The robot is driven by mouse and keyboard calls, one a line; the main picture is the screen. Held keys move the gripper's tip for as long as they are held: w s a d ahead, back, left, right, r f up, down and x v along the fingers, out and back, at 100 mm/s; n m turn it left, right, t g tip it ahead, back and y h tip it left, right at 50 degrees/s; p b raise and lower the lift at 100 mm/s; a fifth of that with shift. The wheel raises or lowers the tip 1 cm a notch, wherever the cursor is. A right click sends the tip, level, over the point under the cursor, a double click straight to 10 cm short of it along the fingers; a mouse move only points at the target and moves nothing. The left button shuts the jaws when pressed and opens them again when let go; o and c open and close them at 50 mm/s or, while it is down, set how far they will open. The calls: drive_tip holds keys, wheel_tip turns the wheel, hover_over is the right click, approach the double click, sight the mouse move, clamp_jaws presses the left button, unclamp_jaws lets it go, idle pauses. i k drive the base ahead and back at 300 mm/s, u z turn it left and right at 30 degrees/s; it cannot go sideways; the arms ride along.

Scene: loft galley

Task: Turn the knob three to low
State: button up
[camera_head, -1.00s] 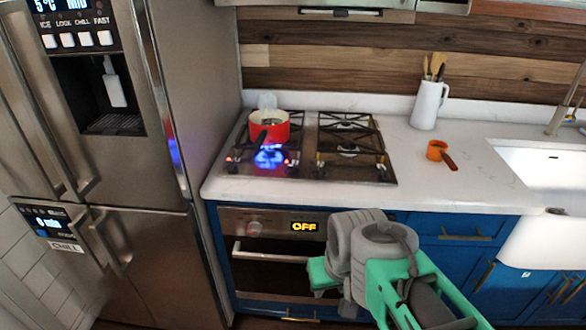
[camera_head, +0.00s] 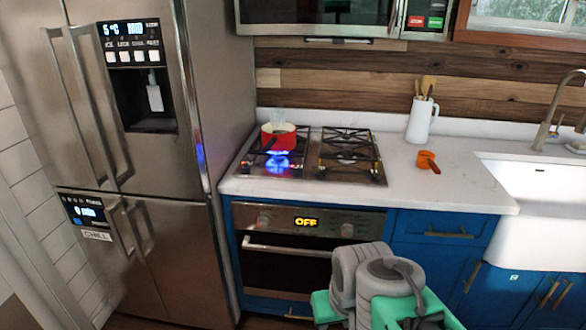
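The gas cooktop (camera_head: 309,178) is set in the white counter. A blue flame (camera_head: 280,163) burns under the red pot (camera_head: 278,137) on its left side. Small knobs along the cooktop's front edge are too small to read, so I cannot tell which is knob three or its setting. On the oven panel below, a left knob (camera_head: 263,220) and a right knob (camera_head: 347,230) flank a display (camera_head: 306,222) reading OFF. My grey and green arm shows at the bottom, in front of the oven and apart from the cooktop. My gripper's fingers are not in view.
A steel fridge (camera_head: 150,230) stands close to the cooktop's left. A microwave (camera_head: 320,14) hangs above.

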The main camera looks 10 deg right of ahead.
sight(298, 171)
drive_tip(key=u, duration=0.5)
drive_tip(key=i, duration=0.85)
drive_tip(key=u, duration=0.2)
